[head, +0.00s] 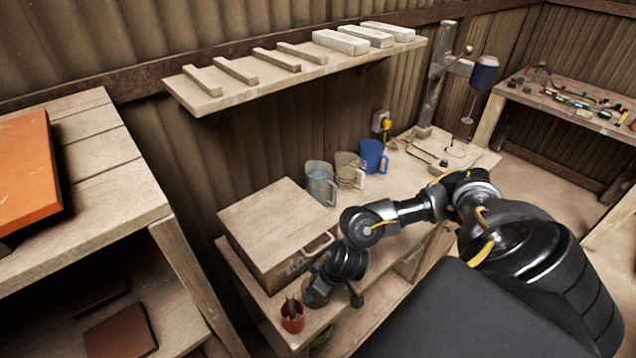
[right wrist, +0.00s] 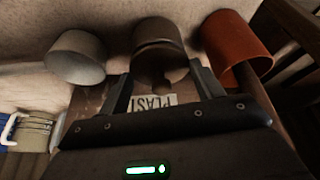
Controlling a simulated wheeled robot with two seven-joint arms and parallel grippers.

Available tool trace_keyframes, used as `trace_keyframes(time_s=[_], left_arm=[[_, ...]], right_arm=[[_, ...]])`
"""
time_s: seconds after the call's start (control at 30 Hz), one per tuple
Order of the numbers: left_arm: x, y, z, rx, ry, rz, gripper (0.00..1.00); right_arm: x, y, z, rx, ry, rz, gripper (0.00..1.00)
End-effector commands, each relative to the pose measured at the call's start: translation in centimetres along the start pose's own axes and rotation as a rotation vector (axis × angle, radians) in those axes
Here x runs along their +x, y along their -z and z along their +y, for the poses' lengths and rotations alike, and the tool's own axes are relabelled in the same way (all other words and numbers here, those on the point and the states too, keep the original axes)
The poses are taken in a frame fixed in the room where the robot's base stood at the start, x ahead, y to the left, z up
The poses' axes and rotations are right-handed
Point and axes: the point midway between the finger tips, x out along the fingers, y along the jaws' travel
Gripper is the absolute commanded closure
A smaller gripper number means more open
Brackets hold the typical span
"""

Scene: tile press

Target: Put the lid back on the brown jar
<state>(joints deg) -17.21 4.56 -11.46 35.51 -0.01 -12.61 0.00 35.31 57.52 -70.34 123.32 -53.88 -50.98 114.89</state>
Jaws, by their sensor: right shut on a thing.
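My right gripper (right wrist: 165,74) is shut on the brown lid (right wrist: 160,60), which sits between its two fingers in the right wrist view. The brown jar (right wrist: 155,27) is right behind the lid in that view, and their outlines overlap. I cannot tell whether the lid rests on the rim or is held just off it. In the head view my right gripper (head: 322,287) is low in front of the wooden box, and its dark body hides the jar and lid. My left gripper is not in view.
An orange-red pot (right wrist: 236,45) and a pale grey cup (right wrist: 75,57) stand close on either side of the jar. A wooden box (head: 275,220) with a handle sits behind my right gripper. Several jugs, one a blue jug (head: 373,156), stand farther along the bench.

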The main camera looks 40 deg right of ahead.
Motion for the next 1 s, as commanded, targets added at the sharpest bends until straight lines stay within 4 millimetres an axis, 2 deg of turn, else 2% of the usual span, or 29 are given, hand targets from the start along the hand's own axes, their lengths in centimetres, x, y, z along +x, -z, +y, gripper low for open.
trace_keyframes(time_s=[0.43,1.0], left_arm=[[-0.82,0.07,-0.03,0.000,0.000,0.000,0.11],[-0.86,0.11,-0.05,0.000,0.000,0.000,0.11]], right_arm=[[-0.17,-0.05,-0.02,0.000,0.000,-0.001,0.57],[-0.11,-0.03,-0.02,0.000,0.000,0.000,0.57]])
